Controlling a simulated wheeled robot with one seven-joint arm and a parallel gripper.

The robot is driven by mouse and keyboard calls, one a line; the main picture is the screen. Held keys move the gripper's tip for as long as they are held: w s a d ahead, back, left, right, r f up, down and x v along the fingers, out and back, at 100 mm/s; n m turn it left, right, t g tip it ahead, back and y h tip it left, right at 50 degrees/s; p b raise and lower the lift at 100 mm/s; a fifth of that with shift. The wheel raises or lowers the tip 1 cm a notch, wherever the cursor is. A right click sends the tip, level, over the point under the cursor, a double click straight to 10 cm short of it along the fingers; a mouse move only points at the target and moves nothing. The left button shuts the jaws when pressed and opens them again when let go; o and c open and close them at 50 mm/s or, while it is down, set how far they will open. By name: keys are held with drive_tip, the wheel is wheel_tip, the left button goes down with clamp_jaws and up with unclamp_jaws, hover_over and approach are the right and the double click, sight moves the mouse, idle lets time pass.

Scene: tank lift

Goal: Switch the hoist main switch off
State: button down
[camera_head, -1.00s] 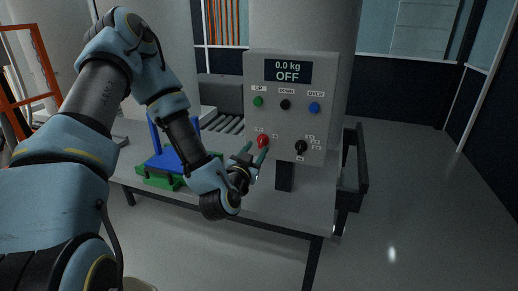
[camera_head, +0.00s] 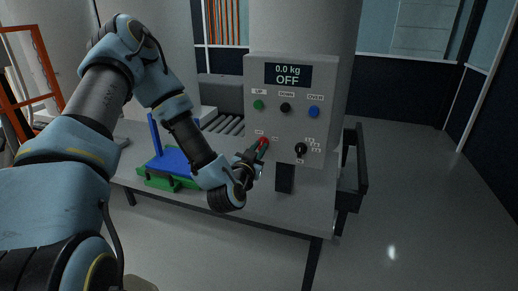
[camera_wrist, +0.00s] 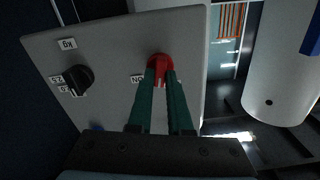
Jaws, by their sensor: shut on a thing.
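The hoist control panel (camera_head: 258,73) is a grey box with a display reading "0.0 kg" and "OFF". The red main switch (camera_head: 264,140) sits at its lower left. My gripper (camera_head: 259,152) reaches it from the lower left. In the wrist view the red switch (camera_wrist: 160,63) lies between the green fingertips of my gripper (camera_wrist: 162,78), which are shut on it. A label with "NO"-like letters shows beside it in the wrist view; the fingers hide part of the switch.
A black selector knob (camera_head: 300,148) is right of the switch, also seen in the wrist view (camera_wrist: 78,79). Green (camera_head: 258,105), black (camera_head: 285,107) and blue (camera_head: 313,111) buttons sit above. A blue and green fixture (camera_head: 170,165) stands on the table to the left.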

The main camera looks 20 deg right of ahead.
idle(0.4)
drive_tip(key=shift+f+n+b, duration=0.15)
drive_tip(key=shift+n+b, duration=0.35)
drive_tip(key=shift+b, duration=0.15)
drive_tip(key=shift+n+b, duration=0.4)
drive_tip(key=shift+n, duration=0.4)
drive_tip(key=c, duration=0.8)
unclamp_jaws()
drive_tip(key=shift+c, duration=0.2)
drive_tip(key=shift+a, duration=0.1)
